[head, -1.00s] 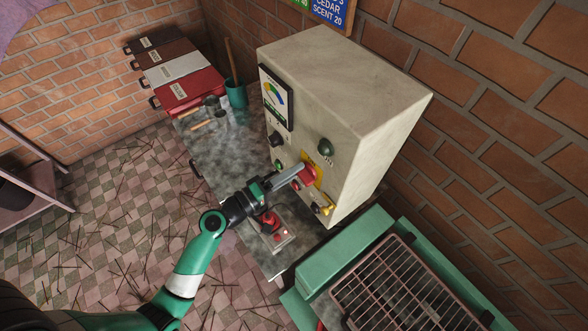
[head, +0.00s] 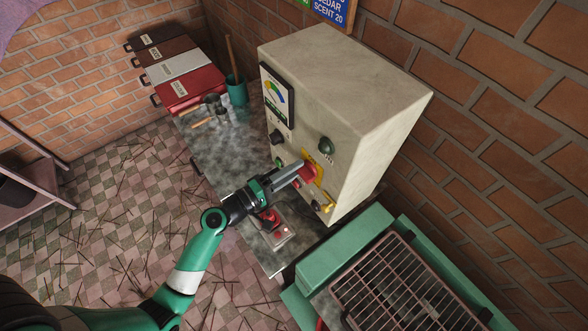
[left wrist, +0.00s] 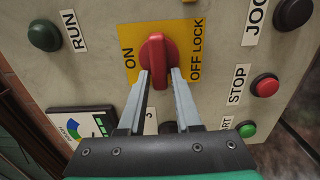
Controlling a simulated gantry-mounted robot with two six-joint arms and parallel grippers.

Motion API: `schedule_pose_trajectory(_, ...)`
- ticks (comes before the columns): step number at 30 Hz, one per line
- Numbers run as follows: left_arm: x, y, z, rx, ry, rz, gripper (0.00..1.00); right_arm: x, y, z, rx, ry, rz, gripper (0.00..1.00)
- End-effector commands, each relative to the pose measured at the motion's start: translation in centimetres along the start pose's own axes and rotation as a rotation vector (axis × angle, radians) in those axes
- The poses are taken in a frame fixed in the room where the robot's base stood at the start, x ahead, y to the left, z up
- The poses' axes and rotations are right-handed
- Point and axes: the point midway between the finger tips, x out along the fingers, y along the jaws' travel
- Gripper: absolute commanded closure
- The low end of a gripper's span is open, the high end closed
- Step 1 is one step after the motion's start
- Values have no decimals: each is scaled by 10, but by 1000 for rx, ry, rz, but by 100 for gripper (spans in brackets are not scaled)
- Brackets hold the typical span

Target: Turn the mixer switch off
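The mixer switch is a red rotary knob (head: 308,173) on a yellow plate on the front of the beige control box (head: 340,95). In the left wrist view the red knob (left wrist: 157,52) sits between the sideways labels ON, on the left, and OFF LOCK, on the right. My left gripper (head: 298,171) is at the knob. The fingers hide part of the plate. My right gripper is not in view.
A green RUN knob (left wrist: 44,35), red STOP button (left wrist: 265,85), green button (left wrist: 247,129) and black JOG knob (left wrist: 293,13) surround the switch. A small red-topped device (head: 280,236) stands below my left wrist. A green-framed rack (head: 392,283) stands at the right.

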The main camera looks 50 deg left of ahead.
Motion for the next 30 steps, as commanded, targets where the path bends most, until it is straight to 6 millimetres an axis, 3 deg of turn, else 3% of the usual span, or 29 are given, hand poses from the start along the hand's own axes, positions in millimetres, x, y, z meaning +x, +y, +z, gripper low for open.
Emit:
schedule_pose_trajectory(3,0,0,0,1,0,0,48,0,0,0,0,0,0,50)
schedule_pose_trajectory(14,-7,-1,0,2,0,-1,48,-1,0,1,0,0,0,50)
schedule_pose_trajectory(25,-88,-3,-2,1,8,-1,48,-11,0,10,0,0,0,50)
schedule_pose_trajectory(30,-111,-1,-1,2,4,-1,48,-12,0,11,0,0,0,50)
